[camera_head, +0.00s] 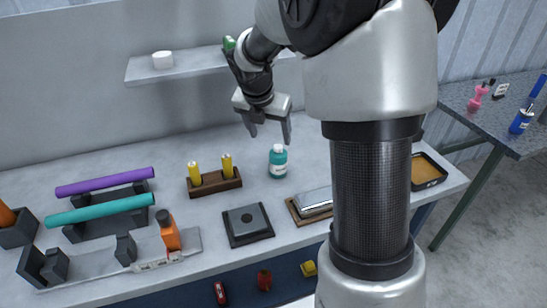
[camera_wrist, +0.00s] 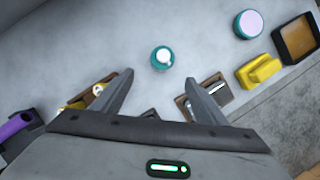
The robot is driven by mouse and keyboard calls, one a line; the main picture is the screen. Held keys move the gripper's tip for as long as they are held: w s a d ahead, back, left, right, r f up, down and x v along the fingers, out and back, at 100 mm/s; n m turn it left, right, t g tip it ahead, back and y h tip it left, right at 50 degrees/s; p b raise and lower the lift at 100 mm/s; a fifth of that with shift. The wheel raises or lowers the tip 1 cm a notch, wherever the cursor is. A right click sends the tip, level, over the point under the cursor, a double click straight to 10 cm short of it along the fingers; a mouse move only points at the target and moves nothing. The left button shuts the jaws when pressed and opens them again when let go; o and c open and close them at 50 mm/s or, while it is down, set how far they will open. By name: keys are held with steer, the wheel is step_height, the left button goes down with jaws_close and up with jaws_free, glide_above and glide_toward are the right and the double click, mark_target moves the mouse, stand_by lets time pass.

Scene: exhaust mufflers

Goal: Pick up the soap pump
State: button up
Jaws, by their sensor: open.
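A teal bottle with a white top and a pale label (camera_head: 278,161), which looks like the soap pump, stands upright on the workbench. In the wrist view it shows from above as a teal round with a white top (camera_wrist: 162,58). My gripper (camera_head: 270,137) is open and empty, above and slightly left of the bottle in the head view. In the wrist view, the bottle lies just beyond the gap between my fingertips (camera_wrist: 159,79), apart from both.
A dark holder with two yellow-topped items (camera_head: 214,183) stands left of the bottle. A black square plate (camera_head: 247,223) and a tray with a silver block (camera_head: 312,203) lie in front. A shelf (camera_head: 190,69) is behind. The wrist view shows another teal round container (camera_wrist: 248,24).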

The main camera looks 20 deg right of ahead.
mark_target(275, 155)
steer(key=b+x, duration=0.1)
steer(key=x, duration=0.9)
steer(key=shift+s+f+b, duration=0.15)
steer(key=shift+f+b, duration=0.05)
steer(key=shift+b, duration=0.1)
steer(key=shift+b+x, duration=0.45)
steer(key=shift+x, duration=2.7)
steer(key=shift+d, duration=0.1)
steer(key=shift+r, duration=0.1)
steer(key=c, duration=1.2)
